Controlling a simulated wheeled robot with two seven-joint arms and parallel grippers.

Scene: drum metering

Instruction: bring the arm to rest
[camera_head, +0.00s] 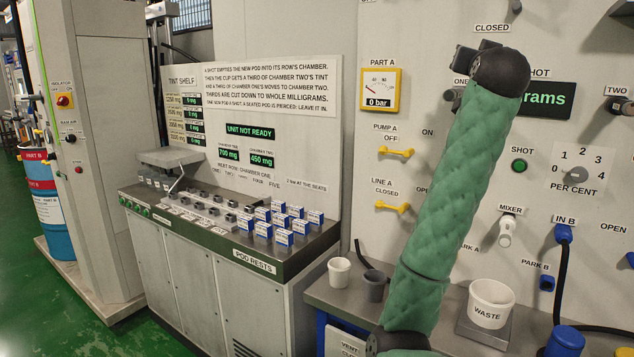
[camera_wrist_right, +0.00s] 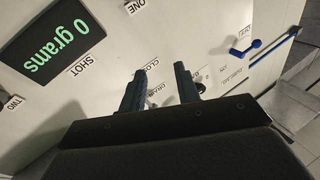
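My right arm, in a green padded sleeve, rises from the bottom of the head view and bends at a black joint near the top. It covers part of the wall panel. Dark parts show beside that joint, but I cannot make out the fingers there. In the right wrist view my right gripper (camera_wrist_right: 164,76) has its two dark fingers apart with nothing held between them. Behind the fingers is the pale panel with a label reading closed and a small fitting, partly hidden. I cannot tell how far off the panel is. My left gripper is in neither view.
A bench carries a white cup (camera_head: 339,273), a grey cup (camera_head: 374,286) and a waste tub (camera_head: 490,304). Pod boxes (camera_head: 284,237) stand on the left cabinet. The panel has yellow handles (camera_head: 396,152) and a gauge (camera_head: 380,90). A blue handle (camera_wrist_right: 246,48) shows in the wrist view.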

